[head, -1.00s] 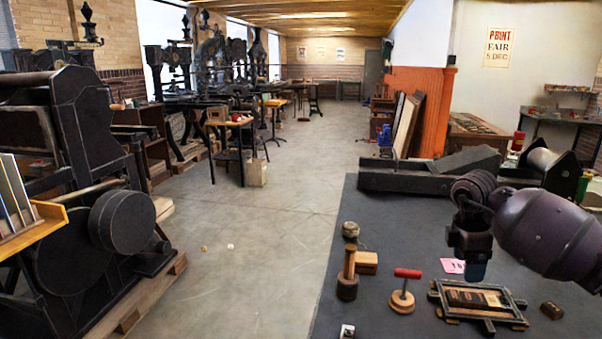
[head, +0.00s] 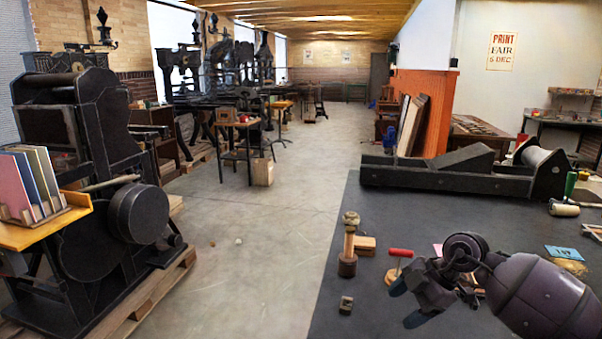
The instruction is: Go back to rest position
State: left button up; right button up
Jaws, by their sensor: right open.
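My right gripper (head: 407,302) is open and empty. Its two blue-tipped fingers point to the left, low over the front part of the dark table (head: 450,215). My purple right arm comes in from the lower right corner. The gripper covers part of a red-handled tool (head: 400,253) and most of the wooden frame behind it. My left gripper is not in view.
On the table, left of my gripper, stand a wooden-handled tool (head: 348,262), a wooden block (head: 366,244) and a small dark block (head: 346,305). A long black press bed (head: 420,174) lies along the back. A blue card (head: 563,253) lies at right.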

jog(key=s+a+r+t+y, duration=0.3)
jog(key=s+a+y, duration=0.1)
jog(key=a+y, duration=0.45)
notch_tip(320, 180, up, 4)
jog(key=s+f+m+t, duration=0.1)
jog(key=m+t, duration=0.4)
jog(key=t, duration=0.4)
jog(key=s+d+f+m+t+h, duration=0.1)
jog(key=s+d+f+m+h, duration=0.4)
jog(key=d+m+h, duration=0.35)
jog(key=s+d+f+m+h, duration=0.45)
jog(key=d+m+h, duration=0.25)
jog(key=h, duration=0.2)
jog(key=s+f+g+y, duration=0.1)
jog(key=s+f+g, duration=0.4)
jog(key=s, duration=0.5)
jog(key=s+f+g+y, duration=0.1)
jog(key=s+f+g, duration=0.45)
jog(key=s, duration=0.45)
jog(key=w+f+t, duration=0.7)
jog(key=f, duration=0.2)
jog(key=shift+a+f+n+t, duration=0.25)
jog(key=shift+a+n+t, duration=0.1)
jog(key=shift+n, duration=0.1)
